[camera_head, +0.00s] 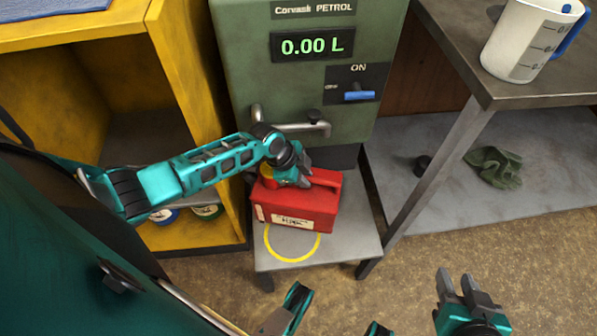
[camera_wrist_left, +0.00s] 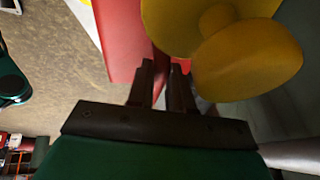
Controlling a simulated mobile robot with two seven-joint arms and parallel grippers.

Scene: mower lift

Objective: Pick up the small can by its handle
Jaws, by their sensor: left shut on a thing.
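The small red can (camera_head: 297,207) with a white label stands on a low grey stand (camera_head: 345,238), at the back of a yellow ring marking. Its red handle (camera_head: 326,178) is on top, partly hidden by my left gripper (camera_head: 304,168). The left gripper is shut on the handle. In the left wrist view, the left fingers (camera_wrist_left: 163,85) are close together against the red can (camera_wrist_left: 120,40), beside its yellow cap (camera_wrist_left: 225,45). My right gripper (camera_head: 456,283) is open and empty over the floor at the lower right.
A green petrol pump (camera_head: 240,70) with a metal bar handle stands directly behind the can. A yellow cabinet (camera_head: 190,90) is at left. A metal table (camera_head: 450,60) with a measuring jug (camera_head: 525,40) is at right.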

